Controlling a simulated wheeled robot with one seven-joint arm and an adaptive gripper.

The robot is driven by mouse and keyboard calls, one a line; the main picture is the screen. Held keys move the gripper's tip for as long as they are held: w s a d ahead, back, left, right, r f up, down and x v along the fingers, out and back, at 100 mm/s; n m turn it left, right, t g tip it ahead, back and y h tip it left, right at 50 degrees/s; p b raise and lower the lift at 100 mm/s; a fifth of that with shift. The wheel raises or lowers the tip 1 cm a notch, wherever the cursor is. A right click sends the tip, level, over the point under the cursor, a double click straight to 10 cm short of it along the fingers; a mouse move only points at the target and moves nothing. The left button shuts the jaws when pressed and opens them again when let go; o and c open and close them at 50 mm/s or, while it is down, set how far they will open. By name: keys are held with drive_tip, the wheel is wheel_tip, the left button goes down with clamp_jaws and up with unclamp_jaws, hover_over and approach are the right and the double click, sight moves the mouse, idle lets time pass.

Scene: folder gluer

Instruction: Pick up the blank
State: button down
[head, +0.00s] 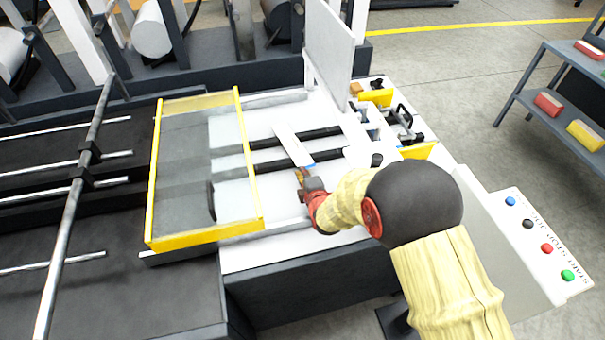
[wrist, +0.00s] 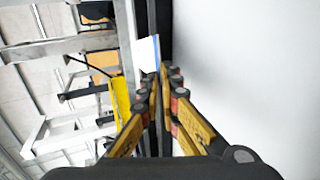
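The blank (head: 290,146) is a thin white flat piece with a blue mark near its lower end. It reaches up and left from my gripper (head: 303,176), over the white machine bed. In the wrist view the white blank with its blue stripe (wrist: 147,54) shows just beyond the fingertips. My gripper in the wrist view (wrist: 160,78) has its yellow fingers drawn close together, with the blank's near end at the tips. It looks shut on the blank; the exact contact is partly hidden by the fingertips.
A yellow-framed clear guard (head: 152,190) stands left of the blank. Dark rails (head: 310,134) cross the white bed (head: 262,213). An upright white panel (head: 328,52) stands behind. A button panel (head: 540,245) is at right, and a shelf (head: 540,85) with boxes stands farther right.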

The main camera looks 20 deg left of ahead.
drive_tip(key=shift+r, duration=0.15)
drive_tip(key=p+v, duration=0.4)
drive_tip(key=v, duration=1.1)
drive_tip(key=shift+s+f+p, duration=0.2)
drive_tip(key=shift+f+p, duration=0.1)
drive_tip(key=shift+f, duration=0.1)
drive_tip(key=shift+r, duration=0.1)
